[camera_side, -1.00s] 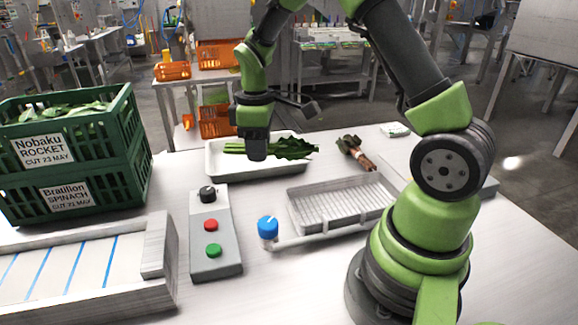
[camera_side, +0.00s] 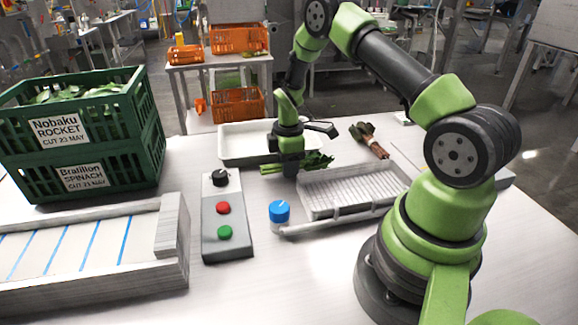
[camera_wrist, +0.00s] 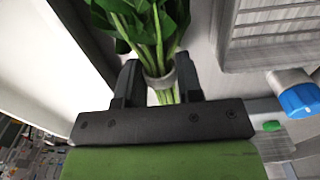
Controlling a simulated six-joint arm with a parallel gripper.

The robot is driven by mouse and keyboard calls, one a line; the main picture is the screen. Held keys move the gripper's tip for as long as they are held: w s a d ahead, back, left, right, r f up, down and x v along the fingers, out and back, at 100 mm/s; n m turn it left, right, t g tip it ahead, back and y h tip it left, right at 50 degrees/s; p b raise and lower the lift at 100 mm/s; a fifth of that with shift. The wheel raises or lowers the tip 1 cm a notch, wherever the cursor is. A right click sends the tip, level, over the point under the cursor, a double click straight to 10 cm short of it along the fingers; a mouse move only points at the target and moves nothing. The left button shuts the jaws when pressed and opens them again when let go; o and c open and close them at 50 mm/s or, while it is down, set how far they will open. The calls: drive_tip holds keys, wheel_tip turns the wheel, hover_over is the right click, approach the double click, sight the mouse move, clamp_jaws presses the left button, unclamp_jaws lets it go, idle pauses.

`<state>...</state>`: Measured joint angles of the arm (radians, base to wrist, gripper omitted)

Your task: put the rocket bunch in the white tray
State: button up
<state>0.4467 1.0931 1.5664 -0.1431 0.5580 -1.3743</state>
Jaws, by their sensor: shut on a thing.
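The rocket bunch (camera_side: 316,162) has dark green leaves and pale green stems with a light band. My gripper (camera_side: 291,170) is shut on it near the band, and the wrist view shows the bunch (camera_wrist: 150,28) between both fingers of my gripper (camera_wrist: 159,82). The white tray (camera_side: 232,158) is a shallow, empty-looking tray at the back middle. The held bunch is at the tray's front right, on the near side of its rim in the picture. In the wrist view the white tray (camera_wrist: 35,65) lies left of the bunch. The exact height above the table is unclear.
A ribbed grey drain tray (camera_side: 350,190) with a blue knob (camera_side: 279,211) is close in front. A second bunch with reddish-brown stems (camera_side: 370,140) lies behind it. A button box (camera_side: 228,240) and stacked green crates (camera_side: 85,140) stand left.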

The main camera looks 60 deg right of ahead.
drive_tip(key=shift+f, duration=0.45)
drive_tip(key=shift+f, duration=0.1)
drive_tip(key=o, duration=1)
